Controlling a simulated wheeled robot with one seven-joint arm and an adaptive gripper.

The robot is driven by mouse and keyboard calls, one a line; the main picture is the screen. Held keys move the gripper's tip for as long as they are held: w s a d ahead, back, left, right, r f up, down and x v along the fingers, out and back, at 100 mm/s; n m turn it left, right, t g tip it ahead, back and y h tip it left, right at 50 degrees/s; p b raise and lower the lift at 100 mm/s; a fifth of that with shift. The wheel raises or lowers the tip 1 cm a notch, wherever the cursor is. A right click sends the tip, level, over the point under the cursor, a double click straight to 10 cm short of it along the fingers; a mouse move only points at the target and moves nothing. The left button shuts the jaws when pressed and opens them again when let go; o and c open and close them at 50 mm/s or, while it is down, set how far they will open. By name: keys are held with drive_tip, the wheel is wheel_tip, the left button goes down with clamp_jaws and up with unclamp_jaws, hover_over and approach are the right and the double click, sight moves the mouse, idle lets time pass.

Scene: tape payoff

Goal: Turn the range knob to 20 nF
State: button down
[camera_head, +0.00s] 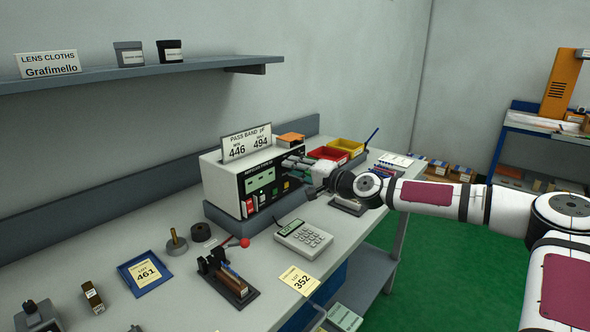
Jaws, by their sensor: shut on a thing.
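The meter box (225,178), white with a black front panel, stands on the bench at the middle of the view. Its green display (260,180) shows, but any reading is too small to make out. A sign on top reads PASS BAND pF, MIN 446, MAX 494.
A calculator (303,237) lies in front of the meter. A red-knobbed lever fixture (228,275) and a blue tray (144,273) are to the left. Red (328,154) and yellow (346,146) bins stand behind my gripper. A shelf (150,70) overhangs at upper left.

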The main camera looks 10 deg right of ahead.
drive_tip(key=c, duration=1.3)
unclamp_jaws()
drive_tip(key=v, duration=1.2)
drive_tip(key=shift+d+f, duration=0.1)
